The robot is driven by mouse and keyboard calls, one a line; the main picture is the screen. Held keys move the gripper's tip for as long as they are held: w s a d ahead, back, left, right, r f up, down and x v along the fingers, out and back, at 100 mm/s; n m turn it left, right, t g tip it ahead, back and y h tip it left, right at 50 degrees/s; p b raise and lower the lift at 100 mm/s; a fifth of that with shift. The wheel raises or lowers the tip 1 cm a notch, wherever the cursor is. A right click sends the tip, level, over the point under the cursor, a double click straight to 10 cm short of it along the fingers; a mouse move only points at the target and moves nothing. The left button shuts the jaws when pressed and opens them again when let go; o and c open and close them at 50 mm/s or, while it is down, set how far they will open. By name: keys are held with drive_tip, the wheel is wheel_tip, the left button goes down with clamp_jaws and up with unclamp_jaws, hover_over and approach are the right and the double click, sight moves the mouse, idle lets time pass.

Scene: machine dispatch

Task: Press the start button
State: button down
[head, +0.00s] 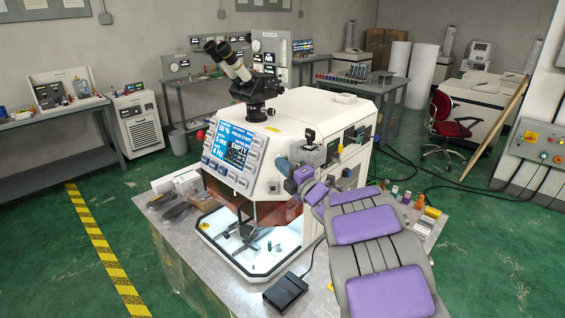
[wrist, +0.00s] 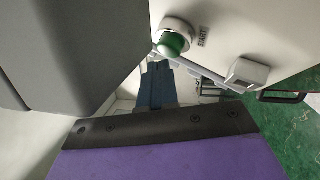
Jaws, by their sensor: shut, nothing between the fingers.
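The start button is a green cap (wrist: 174,43) in a pale round collar on the machine's white panel, with the word START printed beside it in the wrist view. My gripper (wrist: 159,68) shows as blue fingers, shut and empty, just below the button in the picture. Whether the fingertips touch the button cannot be told. In the head view, my purple and grey arm reaches from the lower right to the right front corner of the white machine (head: 297,112). The button cannot be made out clearly there.
The machine has a blue screen (head: 232,143) and a microscope (head: 245,85). A pale square fitting (wrist: 247,73) sits right of the button. A black pedal (head: 286,292) lies on the metal table (head: 330,305). Small coloured items lie right of my arm.

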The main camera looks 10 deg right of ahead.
drive_tip(key=shift+w+a+f, duration=0.1)
drive_tip(key=shift+w+a, duration=0.05)
drive_tip(key=shift+w, duration=0.2)
idle(0.4)
drive_tip(key=shift+s, duration=0.1)
idle(0.3)
drive_tip(key=shift+s+d+r+b, duration=0.25)
drive_tip(key=shift+s+d+b, duration=0.15)
drive_tip(key=shift+s, duration=0.3)
drive_tip(key=s, duration=0.1)
drive_tip(key=s+r, duration=0.1)
drive_tip(key=s, duration=0.1)
drive_tip(key=s+a+b, duration=0.1)
drive_tip(key=shift+s+r, duration=0.3)
idle(0.6)
